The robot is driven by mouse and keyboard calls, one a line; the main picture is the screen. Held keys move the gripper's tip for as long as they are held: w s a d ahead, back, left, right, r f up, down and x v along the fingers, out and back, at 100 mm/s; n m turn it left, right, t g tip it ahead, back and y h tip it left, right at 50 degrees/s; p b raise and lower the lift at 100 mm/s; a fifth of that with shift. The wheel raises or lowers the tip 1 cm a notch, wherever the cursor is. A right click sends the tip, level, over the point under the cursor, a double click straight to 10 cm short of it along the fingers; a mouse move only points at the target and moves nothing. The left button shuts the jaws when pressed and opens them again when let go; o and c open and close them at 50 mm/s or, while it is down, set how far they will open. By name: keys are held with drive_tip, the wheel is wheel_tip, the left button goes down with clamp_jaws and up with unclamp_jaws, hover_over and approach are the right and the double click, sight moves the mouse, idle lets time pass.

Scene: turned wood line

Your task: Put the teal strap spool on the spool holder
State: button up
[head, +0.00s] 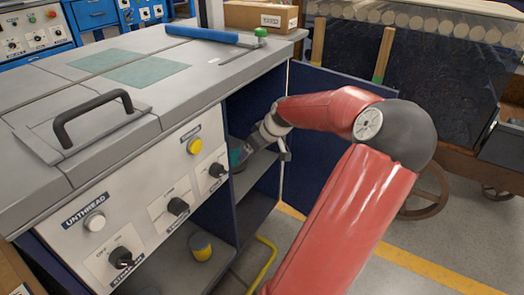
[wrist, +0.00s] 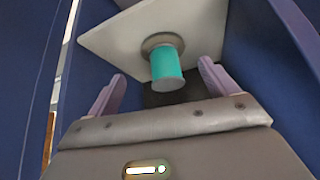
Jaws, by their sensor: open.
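The teal strap spool (wrist: 166,66) is a short teal cylinder with a grey end flange. In the wrist view it stands against a round grey-beige base (wrist: 162,42) on a pale panel; whether this base is the spool holder I cannot tell. My gripper (wrist: 161,70) is open, with one purple finger on each side of the spool and a visible gap to both. In the head view my gripper (head: 246,152) reaches inside the open cabinet, beside a small patch of the teal spool (head: 236,157). The rest of the spool is hidden there.
The cabinet shelf (head: 256,170) lies under my gripper, with dark blue walls around it. The control panel (head: 130,215) is left of the opening; an open blue door (head: 315,150) is behind my arm.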

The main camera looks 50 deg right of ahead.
drive_tip(key=shift+s+a, duration=0.15)
drive_tip(key=shift+s, duration=1.25)
